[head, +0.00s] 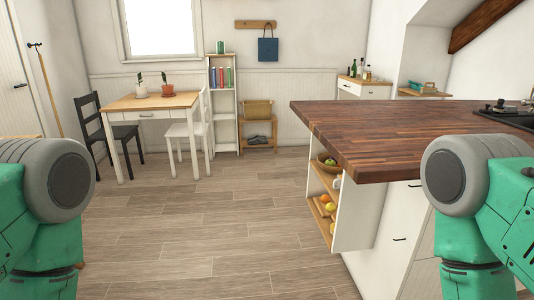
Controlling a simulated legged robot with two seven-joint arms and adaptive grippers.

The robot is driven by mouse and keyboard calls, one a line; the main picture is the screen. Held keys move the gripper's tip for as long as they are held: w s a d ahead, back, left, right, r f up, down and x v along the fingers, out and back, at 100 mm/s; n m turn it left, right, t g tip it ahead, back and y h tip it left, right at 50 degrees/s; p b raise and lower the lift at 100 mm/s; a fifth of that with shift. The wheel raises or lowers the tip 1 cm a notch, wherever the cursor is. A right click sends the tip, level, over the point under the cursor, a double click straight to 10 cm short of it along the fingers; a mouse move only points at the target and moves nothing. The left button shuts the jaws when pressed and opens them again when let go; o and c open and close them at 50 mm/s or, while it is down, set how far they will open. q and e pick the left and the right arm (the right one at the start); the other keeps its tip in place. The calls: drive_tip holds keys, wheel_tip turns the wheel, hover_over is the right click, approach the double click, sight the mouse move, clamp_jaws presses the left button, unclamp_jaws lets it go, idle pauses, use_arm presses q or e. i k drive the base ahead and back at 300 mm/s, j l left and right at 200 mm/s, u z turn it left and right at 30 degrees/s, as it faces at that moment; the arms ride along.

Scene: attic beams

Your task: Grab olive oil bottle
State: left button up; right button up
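Several bottles (360,69) stand together on a white cabinet (375,92) at the back right in the head view. One is a taller dark green bottle (353,68). They are far off and small, so I cannot tell which is the olive oil bottle. My green and grey arms show at the left and right edges of the view. Neither gripper is in view.
A kitchen island with a dark wooden top (400,128) fills the right, with fruit on its open end shelves (322,190). A wooden table (152,102) with a black chair (92,120) and a white chair (190,130) stands back left. The floor (215,225) between is clear.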

sight(354, 70)
drive_tip(key=i+j+u, duration=0.2)
drive_tip(key=i, duration=0.6)
drive_tip(key=i+j+u, duration=0.2)
drive_tip(key=i, duration=0.65)
drive_tip(key=i+z, duration=0.2)
drive_tip(key=i, duration=1.8)
drive_tip(key=i+z, duration=0.2)
drive_tip(key=i, duration=0.3)
drive_tip(key=i+z, duration=0.25)
drive_tip(key=i, duration=0.3)
drive_tip(key=i+j+z, duration=0.2)
drive_tip(key=i, duration=0.3)
drive_tip(key=i+j+z, duration=0.2)
drive_tip(key=i, duration=0.3)
drive_tip(key=i+l+z, duration=0.25)
drive_tip(key=i, duration=0.4)
drive_tip(key=i+j+z, duration=0.1)
drive_tip(key=i+z, duration=0.15)
drive_tip(key=i, duration=0.4)
drive_tip(key=i+j+z, duration=0.1)
drive_tip(key=i+z, duration=0.15)
drive_tip(key=i, duration=0.4)
drive_tip(key=i+j+z, duration=0.3)
drive_tip(key=i, duration=0.35)
drive_tip(key=i+j+z, duration=0.3)
drive_tip(key=i, duration=0.2)
drive_tip(key=i+j+z, duration=0.3)
drive_tip(key=i, duration=0.15)
